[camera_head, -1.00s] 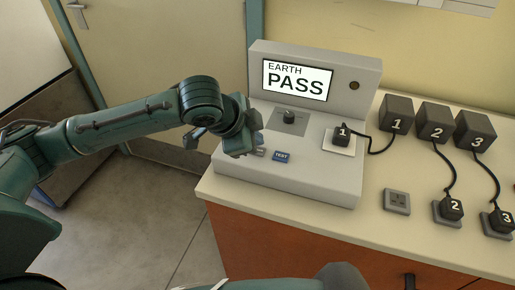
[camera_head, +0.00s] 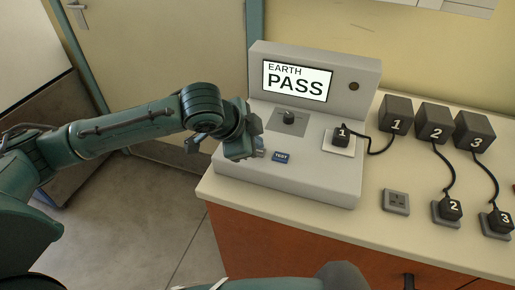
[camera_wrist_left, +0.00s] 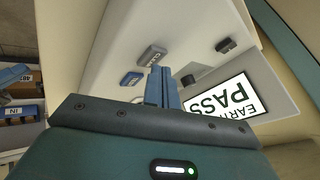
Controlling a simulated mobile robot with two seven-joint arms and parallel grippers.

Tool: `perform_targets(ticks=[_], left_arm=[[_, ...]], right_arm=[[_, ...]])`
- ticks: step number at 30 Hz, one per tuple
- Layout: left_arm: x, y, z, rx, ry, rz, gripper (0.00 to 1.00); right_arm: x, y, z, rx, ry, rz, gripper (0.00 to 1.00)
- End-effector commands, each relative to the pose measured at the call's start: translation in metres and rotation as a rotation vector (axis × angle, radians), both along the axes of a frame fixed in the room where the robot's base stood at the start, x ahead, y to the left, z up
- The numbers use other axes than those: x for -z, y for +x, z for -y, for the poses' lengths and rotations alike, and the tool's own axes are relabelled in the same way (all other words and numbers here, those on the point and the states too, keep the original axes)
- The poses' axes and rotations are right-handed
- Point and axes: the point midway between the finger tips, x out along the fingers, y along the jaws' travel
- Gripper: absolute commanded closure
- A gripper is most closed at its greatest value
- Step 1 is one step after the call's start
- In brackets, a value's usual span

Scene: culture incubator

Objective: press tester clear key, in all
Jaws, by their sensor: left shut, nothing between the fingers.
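The tester (camera_head: 310,175) is a pale grey console on the counter; its screen (camera_head: 297,81) reads EARTH PASS. My left gripper (camera_head: 257,146) is shut and empty, low over the tester's left side. In the left wrist view its blue fingers (camera_wrist_left: 161,72) point toward the clear key; I cannot tell whether they touch it. My right gripper is not in view.
A dark knob (camera_head: 289,117) sits below the screen. Plug 1 (camera_head: 341,135) is in the tester's socket, its cord running to block 1 (camera_head: 396,113). Blocks 2 (camera_head: 434,120) and 3 (camera_head: 474,129) and their plugs stand right. An empty socket (camera_head: 396,201) lies on the counter.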

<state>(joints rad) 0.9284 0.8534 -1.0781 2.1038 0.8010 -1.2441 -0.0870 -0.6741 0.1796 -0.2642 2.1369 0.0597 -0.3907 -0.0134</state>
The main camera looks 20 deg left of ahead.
Motion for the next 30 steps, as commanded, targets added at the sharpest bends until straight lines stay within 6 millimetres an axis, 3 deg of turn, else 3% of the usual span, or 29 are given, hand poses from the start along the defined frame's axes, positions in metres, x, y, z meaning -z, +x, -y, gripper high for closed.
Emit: perform_targets(ticks=[30], left_arm=[[0.0077, -0.0002, -0.0001, 0.000, 0.001, -0.001, 1.00]], right_arm=[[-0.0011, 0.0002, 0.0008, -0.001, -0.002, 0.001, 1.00]])
